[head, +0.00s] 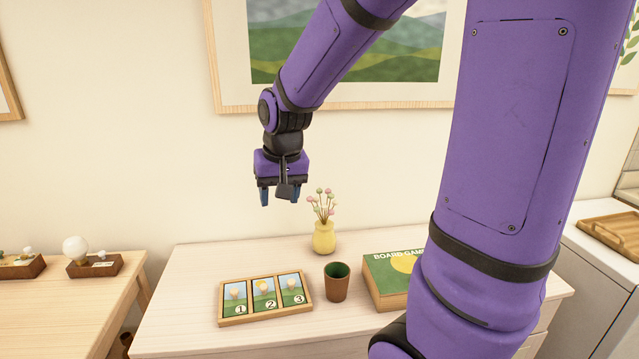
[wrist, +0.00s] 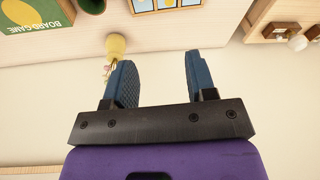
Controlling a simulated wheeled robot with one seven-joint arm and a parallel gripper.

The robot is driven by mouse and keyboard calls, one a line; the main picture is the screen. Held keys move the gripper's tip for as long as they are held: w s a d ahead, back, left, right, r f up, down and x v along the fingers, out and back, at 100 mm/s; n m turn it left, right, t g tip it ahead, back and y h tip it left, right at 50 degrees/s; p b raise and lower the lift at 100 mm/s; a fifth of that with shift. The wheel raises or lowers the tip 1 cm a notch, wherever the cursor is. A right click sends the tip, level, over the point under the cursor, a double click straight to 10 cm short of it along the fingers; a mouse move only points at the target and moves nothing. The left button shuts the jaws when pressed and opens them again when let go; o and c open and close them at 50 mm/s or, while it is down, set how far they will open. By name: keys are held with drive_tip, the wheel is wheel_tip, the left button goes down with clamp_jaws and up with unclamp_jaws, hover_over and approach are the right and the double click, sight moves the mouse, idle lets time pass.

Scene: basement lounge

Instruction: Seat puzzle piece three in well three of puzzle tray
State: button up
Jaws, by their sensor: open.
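The puzzle tray (head: 266,314) lies on the pale cabinet top, with three wells numbered 1, 2 and 3 from left to right. My gripper (head: 280,197) is open and empty, pointing down high above the cabinet, behind and above the tray. In the wrist view the blue fingers of my gripper (wrist: 158,80) are apart, and part of the tray (wrist: 143,8) shows at the top edge.
A brown cup (head: 337,288) stands right of the tray, close to it. A board game box (head: 385,290) lies further right. A yellow vase with flowers (head: 324,238) stands behind the cup. A wooden table (head: 60,300) with bulb-topped holders is at left.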

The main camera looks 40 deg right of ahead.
drive_tip(key=s+a+r+n+t, duration=0.1)
drive_tip(key=s+a+r+n, duration=0.1)
drive_tip(key=s+r, duration=0.3)
drive_tip(key=s+a+r+n+t, duration=0.1)
drive_tip(key=s+a+r+n, duration=0.1)
drive_tip(key=s, duration=1)
wheel_tip(320, 180, up, 3)
drive_tip(key=shift+s+a+f+n+t, duration=0.1)
drive_tip(key=shift+s+a+n+t, duration=0.2)
drive_tip(key=shift+a, duration=0.2)
